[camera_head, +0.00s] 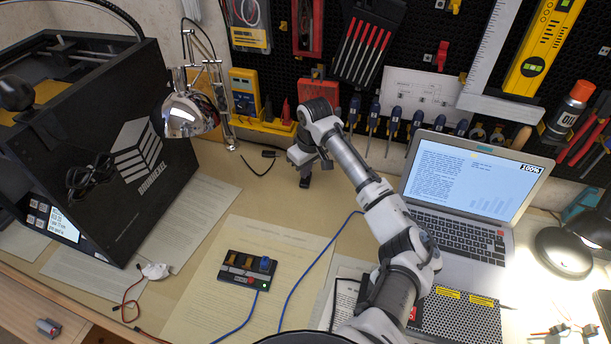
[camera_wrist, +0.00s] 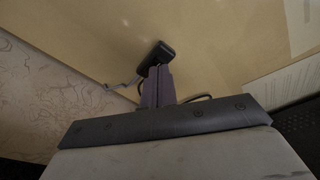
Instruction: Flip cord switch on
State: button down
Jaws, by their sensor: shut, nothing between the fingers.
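A small black cord switch (camera_head: 268,154) lies on the tan bench top near the back wall, with a thin dark cord running from it. In the wrist view a black block that looks like this switch (camera_wrist: 157,53) sits just beyond my fingertips, with cord showing on both sides. My gripper (camera_head: 304,183) points down at the bench, to the right of the switch in the head view. In the wrist view my gripper (camera_wrist: 158,70) has its fingers together and empty. I cannot tell whether the fingertips touch the switch. The rocker's position is too small to read.
A chrome desk lamp (camera_head: 190,112) and a black printer (camera_head: 110,140) stand to the left. An open laptop (camera_head: 465,190) is on the right. A pegboard with tools rises behind. A small control box (camera_head: 248,269) lies on papers in front.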

jog(key=shift+f, duration=0.55)
notch_tip(320, 180, up, 7)
jog(key=p, duration=0.5)
dwell(0.5)
jog(key=shift+s, duration=0.1)
dwell(0.4)
